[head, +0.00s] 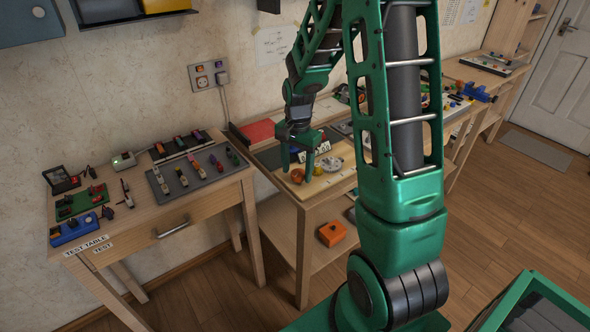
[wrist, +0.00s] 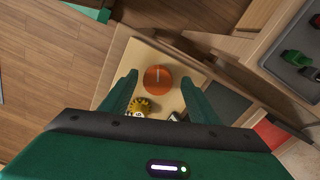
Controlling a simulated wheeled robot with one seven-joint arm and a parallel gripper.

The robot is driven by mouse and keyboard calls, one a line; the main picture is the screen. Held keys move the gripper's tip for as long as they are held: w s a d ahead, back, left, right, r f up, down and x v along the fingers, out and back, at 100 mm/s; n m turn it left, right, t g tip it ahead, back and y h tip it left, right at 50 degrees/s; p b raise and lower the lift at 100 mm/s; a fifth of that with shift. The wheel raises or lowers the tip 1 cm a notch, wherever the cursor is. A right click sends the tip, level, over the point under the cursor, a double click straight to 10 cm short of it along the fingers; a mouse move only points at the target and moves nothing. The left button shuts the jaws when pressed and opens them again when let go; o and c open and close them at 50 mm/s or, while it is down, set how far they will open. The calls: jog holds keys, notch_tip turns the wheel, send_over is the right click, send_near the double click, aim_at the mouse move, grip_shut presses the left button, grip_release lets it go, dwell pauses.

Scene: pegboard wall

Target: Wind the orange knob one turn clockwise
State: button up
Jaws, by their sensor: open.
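The orange knob (head: 297,176) is round and sits near the front left corner of the wooden bench top in the head view. In the wrist view the orange knob (wrist: 158,80) shows a pale line across its face, pointing roughly to the top of the picture. My gripper (head: 297,170) points down over the knob with its fingers apart. In the wrist view my gripper (wrist: 158,84) has one finger on each side of the knob, with visible gaps. I cannot tell how far above the knob the fingertips are.
A yellow toothed knob (wrist: 140,106) stands close by the orange one, near one finger. A white dial (head: 331,164) and a small number display (head: 322,147) are just right. The test table (head: 150,218) stands left; an orange box (head: 331,234) lies below the bench top.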

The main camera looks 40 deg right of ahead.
aim_at(297, 173)
notch_tip(297, 173, up, 11)
jog(key=shift+f, duration=0.15)
dwell(0.4)
